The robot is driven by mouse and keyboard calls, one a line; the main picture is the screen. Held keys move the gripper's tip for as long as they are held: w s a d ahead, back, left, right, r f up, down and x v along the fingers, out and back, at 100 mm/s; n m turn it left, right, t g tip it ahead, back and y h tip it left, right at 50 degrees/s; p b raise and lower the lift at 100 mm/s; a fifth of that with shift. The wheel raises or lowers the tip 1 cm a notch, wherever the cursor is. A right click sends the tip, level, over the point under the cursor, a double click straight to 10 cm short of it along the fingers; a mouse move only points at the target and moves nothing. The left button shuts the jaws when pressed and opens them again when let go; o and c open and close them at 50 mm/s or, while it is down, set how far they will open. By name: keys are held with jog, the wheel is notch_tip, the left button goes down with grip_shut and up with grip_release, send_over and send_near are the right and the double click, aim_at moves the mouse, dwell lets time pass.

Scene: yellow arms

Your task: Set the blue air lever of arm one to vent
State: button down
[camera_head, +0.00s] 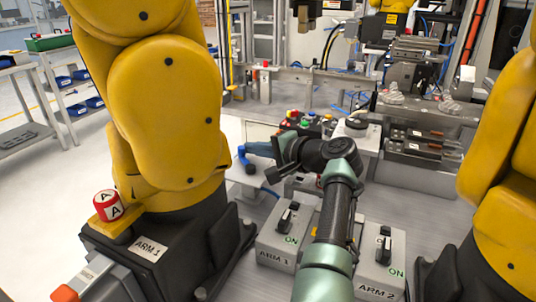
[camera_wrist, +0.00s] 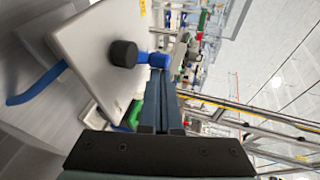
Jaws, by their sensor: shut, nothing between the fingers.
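The blue air lever (camera_head: 244,158) stands on a pale box beside the yellow arm one (camera_head: 165,95). In the wrist view the blue lever (camera_wrist: 158,60) sticks out beside a round black knob (camera_wrist: 123,53) on a white plate (camera_wrist: 85,40). My gripper (camera_head: 250,148) reaches left to the lever, fingers together and empty. In the wrist view my gripper (camera_wrist: 161,78) has its fingertips right by the lever's blue end; I cannot tell whether they touch. Any vent marking is too small or hidden to read.
Switch boxes marked ARM 1 (camera_head: 272,257) and ARM 2 (camera_head: 378,284) stand below my arm, both showing ON. A blue hose (camera_wrist: 38,85) leaves the plate. Another yellow arm (camera_head: 505,170) stands at right.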

jog(key=shift+s+d+r+p, duration=0.2)
jog(key=shift+s+p, duration=0.3)
jog(key=shift+p, duration=0.6)
jog(key=shift+s+f+p, duration=0.15)
jog(key=shift+s+p, duration=0.1)
jog(key=shift+p, duration=0.15)
jog(key=shift+d, duration=0.15)
jog(key=p+v, duration=0.1)
jog(key=v, duration=0.6)
jog(key=shift+s+d, duration=0.1)
jog(key=shift+s, duration=0.1)
